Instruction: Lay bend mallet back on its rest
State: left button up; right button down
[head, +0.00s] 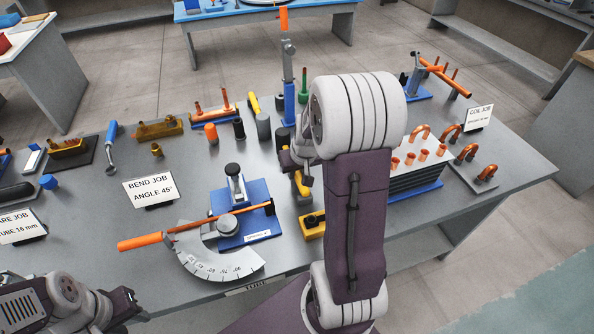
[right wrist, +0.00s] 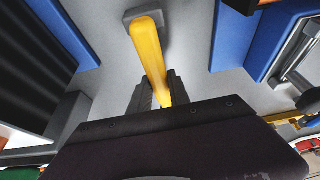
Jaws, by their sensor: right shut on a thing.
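The bend mallet has a yellow handle (right wrist: 148,45) and a grey head (right wrist: 145,15), seen in the right wrist view. My right gripper (right wrist: 160,90) is shut on the handle, with the head beyond the fingers. In the head view my right gripper (head: 295,162) is partly hidden by my right arm, and a bit of yellow handle (head: 302,185) shows below it. A yellow block with a dark notch (head: 312,225) lies in front of it; I cannot tell if this is the rest. My left gripper (head: 125,306) is at the lower left, its jaws unclear.
The blue bender (head: 255,222) with an orange tube and angle scale (head: 215,262) stands left of the right gripper. A black finned stack (head: 415,178) with copper pieces stands to the right. Several tools and sign cards crowd the grey table (head: 85,235).

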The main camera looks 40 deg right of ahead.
jog(key=shift+f, duration=0.3)
jog(key=c, duration=1.1)
grip_release()
jog(key=shift+c, duration=0.2)
jog(key=p+v, duration=0.5)
jog(key=v, duration=0.2)
jog(key=shift+r, duration=0.15)
jog(key=shift+s+r, duration=0.2)
jog(key=shift+r, duration=0.15)
jog(key=shift+f, duration=0.1)
jog(key=shift+a, duration=0.1)
